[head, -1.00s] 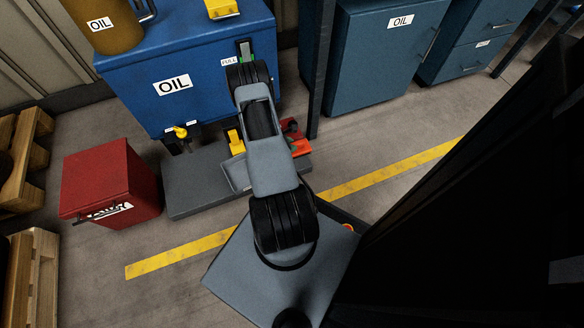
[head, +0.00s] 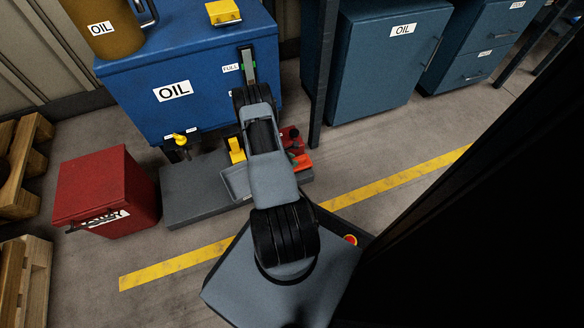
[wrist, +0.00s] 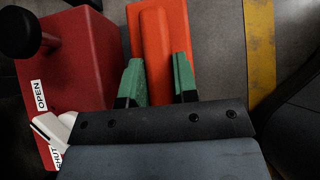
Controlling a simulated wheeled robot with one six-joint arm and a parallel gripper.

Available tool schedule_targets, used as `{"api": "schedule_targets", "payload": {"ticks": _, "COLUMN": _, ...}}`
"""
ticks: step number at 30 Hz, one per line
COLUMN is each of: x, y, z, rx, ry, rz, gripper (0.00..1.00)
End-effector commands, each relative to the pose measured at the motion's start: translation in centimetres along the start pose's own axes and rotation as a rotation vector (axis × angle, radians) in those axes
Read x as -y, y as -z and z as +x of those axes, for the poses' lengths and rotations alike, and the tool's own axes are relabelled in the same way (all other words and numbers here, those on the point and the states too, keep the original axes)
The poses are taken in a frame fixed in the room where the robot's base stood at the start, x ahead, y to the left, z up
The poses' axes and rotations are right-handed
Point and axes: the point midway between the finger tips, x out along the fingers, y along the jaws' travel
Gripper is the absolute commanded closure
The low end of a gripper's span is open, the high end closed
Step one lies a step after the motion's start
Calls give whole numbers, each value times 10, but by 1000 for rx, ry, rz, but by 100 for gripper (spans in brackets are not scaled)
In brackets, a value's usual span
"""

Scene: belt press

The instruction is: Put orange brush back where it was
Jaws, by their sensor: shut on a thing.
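The orange brush (wrist: 160,40) lies lengthwise between the two green fingers of my gripper (wrist: 157,78) in the wrist view. The fingers are shut on its narrower raised part, and its wider flat part extends to the right and beyond. In the head view, a patch of orange (head: 302,162) shows right of my arm, by the right end of the grey plinth. My arm hides the gripper there. I cannot tell whether the brush touches the surface below.
A red box (wrist: 85,75) with a black knob, a white pointer and OPEN and SHUT labels stands close left of the brush. A blue oil tank (head: 130,95) rises behind the grey plinth (head: 190,205). A red bin (head: 105,190) stands left. The floor by the yellow line is clear.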

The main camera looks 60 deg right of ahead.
Motion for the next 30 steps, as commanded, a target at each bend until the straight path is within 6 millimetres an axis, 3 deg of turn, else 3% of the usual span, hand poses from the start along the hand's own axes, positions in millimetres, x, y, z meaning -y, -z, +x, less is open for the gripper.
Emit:
{"api": "schedule_targets", "payload": {"ticks": 8, "x": 0, "y": 28, "z": 28, "rx": 0, "ry": 0, "rz": -1, "gripper": 100}}
{"api": "schedule_targets", "payload": {"ticks": 21, "x": 0, "y": 30, "z": 31, "rx": 0, "ry": 0, "rz": 0, "gripper": 100}}
{"api": "schedule_targets", "payload": {"ticks": 22, "x": 0, "y": 31, "z": 31, "rx": 0, "ry": 1, "rz": -1, "gripper": 72}}
{"api": "schedule_targets", "payload": {"ticks": 30, "x": 0, "y": 31, "z": 31, "rx": 0, "ry": 1, "rz": 0, "gripper": 47}}
